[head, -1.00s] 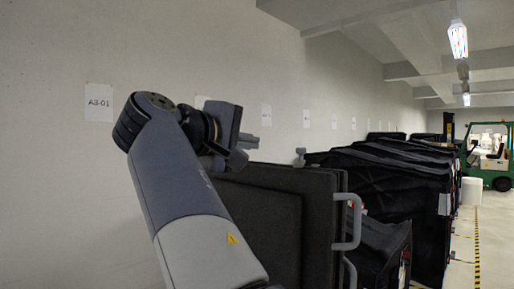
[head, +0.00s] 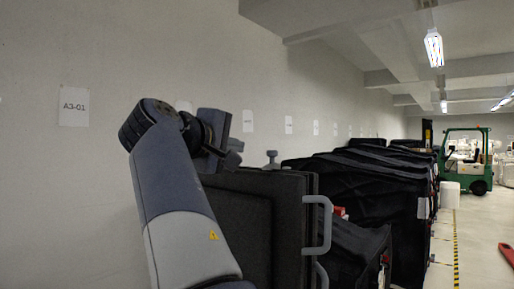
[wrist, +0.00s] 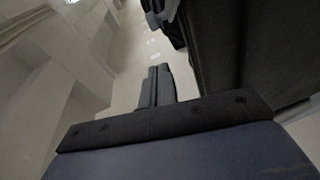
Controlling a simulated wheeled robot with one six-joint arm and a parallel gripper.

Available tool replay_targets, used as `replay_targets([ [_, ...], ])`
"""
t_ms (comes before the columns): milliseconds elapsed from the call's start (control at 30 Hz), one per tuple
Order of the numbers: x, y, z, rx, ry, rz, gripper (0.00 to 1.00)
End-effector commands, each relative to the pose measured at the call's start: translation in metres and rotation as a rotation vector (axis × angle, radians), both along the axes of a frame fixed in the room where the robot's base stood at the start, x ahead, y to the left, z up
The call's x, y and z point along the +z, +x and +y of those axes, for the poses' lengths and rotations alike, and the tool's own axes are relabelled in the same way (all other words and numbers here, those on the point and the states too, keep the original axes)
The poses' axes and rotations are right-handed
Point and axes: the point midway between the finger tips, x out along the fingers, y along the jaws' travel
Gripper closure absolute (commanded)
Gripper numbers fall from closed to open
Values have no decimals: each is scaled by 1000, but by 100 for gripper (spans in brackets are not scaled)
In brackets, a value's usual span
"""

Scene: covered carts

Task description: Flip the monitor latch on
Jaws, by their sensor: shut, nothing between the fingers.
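My gripper (wrist: 157,88) shows in the wrist view with its two dark fingers together and nothing between them. In the head view my gripper (head: 233,151) is partly hidden behind my wrist, above the top edge of the nearest dark cart (head: 240,185). A small grey fitting (head: 271,158) stands up at the top of this cart, to the right of my gripper and apart from it. I cannot tell whether it is the monitor latch. A grey fitting (wrist: 160,12) also shows beyond the fingers in the wrist view, by a dark panel.
The nearest cart has a grey handle (head: 325,222) on its right edge. Several black covered carts (head: 375,190) line the wall behind it. A green forklift (head: 466,160) stands far right. The floor (head: 480,235) right of the striped line is mostly open.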

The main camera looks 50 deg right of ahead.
Motion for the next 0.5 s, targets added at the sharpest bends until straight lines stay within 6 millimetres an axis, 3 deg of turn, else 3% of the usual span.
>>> replay_targets([
  [100, -2, 6, -22, -6, 1, 3, 100],
  [200, -4, -2, -33, -5, 0, 1, 100],
  [500, -9, -13, -53, -1, 0, 1, 100],
])
